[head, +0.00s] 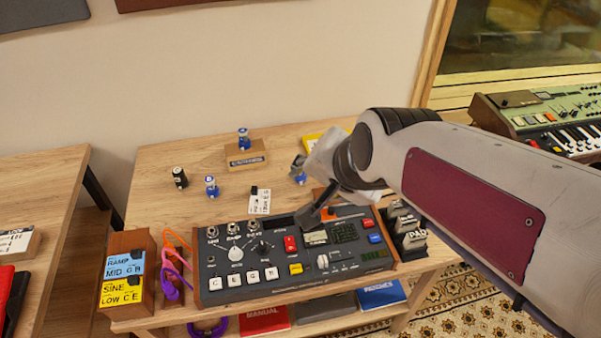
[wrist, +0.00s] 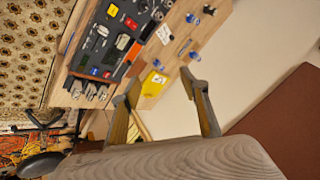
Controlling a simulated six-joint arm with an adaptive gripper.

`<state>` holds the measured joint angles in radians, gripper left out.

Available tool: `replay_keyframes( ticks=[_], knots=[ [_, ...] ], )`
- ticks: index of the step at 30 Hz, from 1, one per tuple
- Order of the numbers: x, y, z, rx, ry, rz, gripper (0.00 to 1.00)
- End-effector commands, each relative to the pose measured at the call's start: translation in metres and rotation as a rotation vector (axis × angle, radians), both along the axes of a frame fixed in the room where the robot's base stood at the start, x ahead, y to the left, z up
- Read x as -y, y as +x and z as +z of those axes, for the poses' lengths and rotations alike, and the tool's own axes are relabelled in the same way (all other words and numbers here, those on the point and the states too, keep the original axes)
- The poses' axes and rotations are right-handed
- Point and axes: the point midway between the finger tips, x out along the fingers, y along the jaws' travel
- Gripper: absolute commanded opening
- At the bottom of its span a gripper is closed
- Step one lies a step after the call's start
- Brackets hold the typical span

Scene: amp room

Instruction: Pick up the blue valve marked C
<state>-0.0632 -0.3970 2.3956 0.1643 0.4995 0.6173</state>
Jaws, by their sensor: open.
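Several small valves with blue bodies and metallic tops stand on the wooden table. One blue valve (head: 243,139) is on a wooden block at the back. Another blue valve (head: 211,186) stands on the table left of centre. A third blue valve (head: 300,177) is partly hidden by my gripper (head: 305,190). No letter C is legible on any of them, so I cannot tell which is marked C. In the wrist view my gripper (wrist: 165,95) is open and empty, with its two fingers spread above the table edge and a yellow item.
A dark synthesizer (head: 290,255) fills the table's front. The wooden block (head: 246,157) stands at the back. A labelled box (head: 127,270) is at front left. Bare table lies between.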

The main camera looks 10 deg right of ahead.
Motion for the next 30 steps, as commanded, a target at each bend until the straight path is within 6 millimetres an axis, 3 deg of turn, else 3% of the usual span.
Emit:
replay_keyframes(
  ticks=[17,30],
  knots=[
    [-0.027,0.122,-0.031,0.044,0.464,-0.523,0.45],
    [-0.034,0.198,-0.077,0.088,0.813,-0.924,0.45]
  ],
)
